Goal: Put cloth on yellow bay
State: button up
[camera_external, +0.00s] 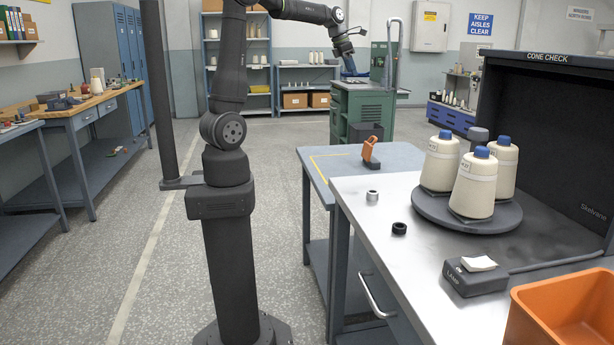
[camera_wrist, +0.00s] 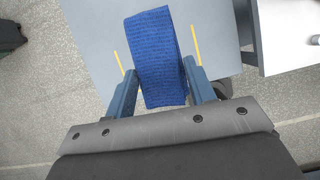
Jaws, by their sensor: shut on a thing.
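A blue ribbed cloth (camera_wrist: 162,55) hangs between the two fingers of my gripper (camera_wrist: 158,76) in the wrist view. The fingers are shut on it. The yellow bay shows as yellow lines (camera_external: 317,167) on the blue-grey bench top. In the wrist view yellow lines (camera_wrist: 196,42) show on both sides of the cloth, which hides part of the bench between them. The cloth appears to be above the bench, not resting on it.
An orange upright piece on a dark base (camera_external: 370,153) stands on the bench beside the yellow lines. The metal table (camera_external: 390,215) at right holds a turntable (camera_external: 450,217) with cones, two small rings, and a lamp box (camera_external: 474,278). An orange bin (camera_external: 560,310) is front right.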

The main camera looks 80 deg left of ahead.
jog(key=s+a, duration=0.2)
jog(key=shift+s+a+f+n, duration=0.1)
jog(key=shift+s+f+n, duration=0.1)
jog(key=shift+s+n, duration=0.15)
jog(key=f, duration=0.2)
send_over(331, 162)
jog(key=s, duration=0.1)
notch_tip(331, 162, down, 34)
jog(key=shift+s+r, duration=0.15)
jog(key=shift+a, duration=0.1)
jog(key=shift+f, duration=2.05)
jog(key=shift+f, duration=0.15)
jog(key=o, duration=1)
jog(key=shift+c, duration=0.2)
